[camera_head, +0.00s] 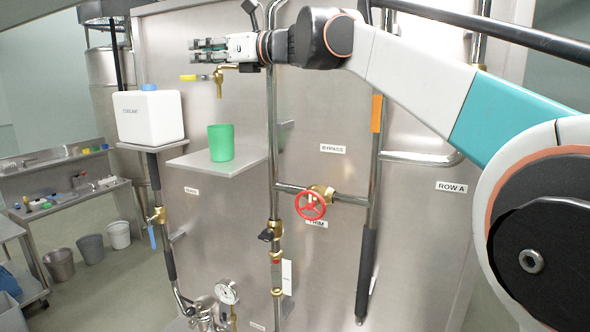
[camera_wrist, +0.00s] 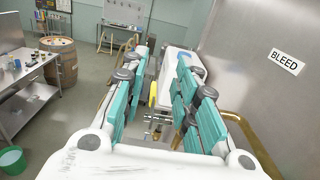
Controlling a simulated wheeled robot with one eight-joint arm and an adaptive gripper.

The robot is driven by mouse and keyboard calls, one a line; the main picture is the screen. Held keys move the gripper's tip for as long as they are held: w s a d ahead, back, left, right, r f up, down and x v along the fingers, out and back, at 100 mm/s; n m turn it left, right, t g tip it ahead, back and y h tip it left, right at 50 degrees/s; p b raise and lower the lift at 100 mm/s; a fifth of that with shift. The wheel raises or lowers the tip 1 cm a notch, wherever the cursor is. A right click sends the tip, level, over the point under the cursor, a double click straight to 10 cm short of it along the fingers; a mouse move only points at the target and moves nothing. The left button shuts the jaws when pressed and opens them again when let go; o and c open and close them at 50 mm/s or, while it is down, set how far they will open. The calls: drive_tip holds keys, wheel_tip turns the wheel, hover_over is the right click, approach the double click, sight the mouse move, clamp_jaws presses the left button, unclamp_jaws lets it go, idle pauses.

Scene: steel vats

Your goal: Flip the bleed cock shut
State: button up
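The bleed cock (camera_head: 222,76) is a brass tap on the steel vat wall, its spout pointing down. Its yellow lever (camera_head: 189,77) sticks out level to the left. My gripper (camera_head: 194,50) appears just above the lever in the head view, fingers pointing left. In the wrist view, the fingers (camera_wrist: 167,62) are spread apart with a gap between them. The yellow lever (camera_wrist: 153,94) shows in that gap, nearer the left finger, with brass fittings (camera_wrist: 158,117) below it. I cannot tell whether a finger touches the lever. The BLEED label (camera_wrist: 285,61) is on the wall at right.
A green cup (camera_head: 221,142) stands on a shelf (camera_head: 230,166) below the tap. A white coolant tank (camera_head: 148,118) stands to the left. A vertical pipe (camera_head: 271,120) runs right of the tap. A red handwheel (camera_head: 310,205) sits lower right.

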drive_tip(key=b+v, duration=0.3)
drive_tip(key=v, duration=0.9)
drive_tip(key=s+d+f+n+h+b, duration=0.2)
drive_tip(key=s+d+f+n+b, duration=0.1)
drive_tip(key=f, duration=0.7)
drive_tip(key=s+d+f+n+h+b, duration=0.2)
drive_tip(key=s+d+f+n+b, duration=0.1)
drive_tip(key=f, duration=0.8)
drive_tip(key=shift+s+b, duration=0.35)
drive_tip(key=shift+b, duration=0.3)
drive_tip(key=shift+d, duration=0.15)
